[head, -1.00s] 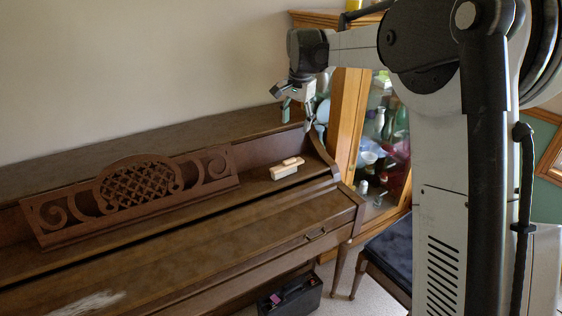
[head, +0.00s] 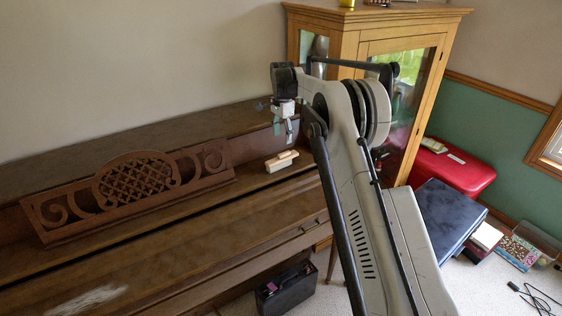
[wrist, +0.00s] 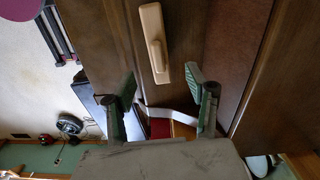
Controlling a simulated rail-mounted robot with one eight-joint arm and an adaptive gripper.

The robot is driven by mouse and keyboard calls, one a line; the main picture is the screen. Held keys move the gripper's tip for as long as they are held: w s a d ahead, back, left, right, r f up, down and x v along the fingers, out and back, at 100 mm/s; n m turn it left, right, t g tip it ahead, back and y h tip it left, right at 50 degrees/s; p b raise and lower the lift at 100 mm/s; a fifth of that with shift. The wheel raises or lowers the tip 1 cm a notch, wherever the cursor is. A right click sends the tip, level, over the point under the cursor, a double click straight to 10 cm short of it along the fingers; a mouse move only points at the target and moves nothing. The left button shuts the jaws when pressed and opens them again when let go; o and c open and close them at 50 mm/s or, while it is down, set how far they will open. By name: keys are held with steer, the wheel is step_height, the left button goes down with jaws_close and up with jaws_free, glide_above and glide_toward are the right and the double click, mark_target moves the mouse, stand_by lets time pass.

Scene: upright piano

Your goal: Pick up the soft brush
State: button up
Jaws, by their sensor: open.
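The soft brush (head: 282,161) is a pale wooden block with a handle. It lies on the brown piano ledge, right of the carved music stand. It also shows in the wrist view (wrist: 154,42), at the top centre, ahead of the fingertips. My gripper (head: 283,126) hangs pointing down above the ledge, close to the brush in the head view. In the wrist view my gripper (wrist: 160,80) is open and empty, its two green-padded fingers spread wide. The brush's near end lies just beyond the gap between the fingertips, and nothing hides the brush.
The carved music stand (head: 140,188) leans on the piano (head: 200,228) to the left. The piano's back panel rises behind the brush. A glass-front wooden cabinet (head: 345,40) stands at right. A black box (head: 287,290) is on the floor below. The ledge around the brush looks clear.

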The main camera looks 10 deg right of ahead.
mark_target(282, 154)
step_height(282, 154, down, 7)
steer(key=shift+r, duration=0.1)
steer(key=shift+s+a+f+p, duration=0.1)
steer(key=shift+f+p, duration=0.1)
steer(key=shift+f, duration=0.65)
steer(key=shift+s+d+f+p, duration=0.1)
steer(key=shift+f+p, duration=0.1)
steer(key=shift+f, duration=0.7)
steer(key=shift+s+a+f+p, duration=0.1)
steer(key=shift+f+p, duration=0.1)
steer(key=shift+f, duration=0.65)
steer(key=shift+c, duration=0.4)
jaws_close()
steer(key=shift+r, duration=0.15)
step_height(282, 154, up, 10)
steer(key=shift+f+b, duration=0.1)
steer(key=shift+b, duration=0.35)
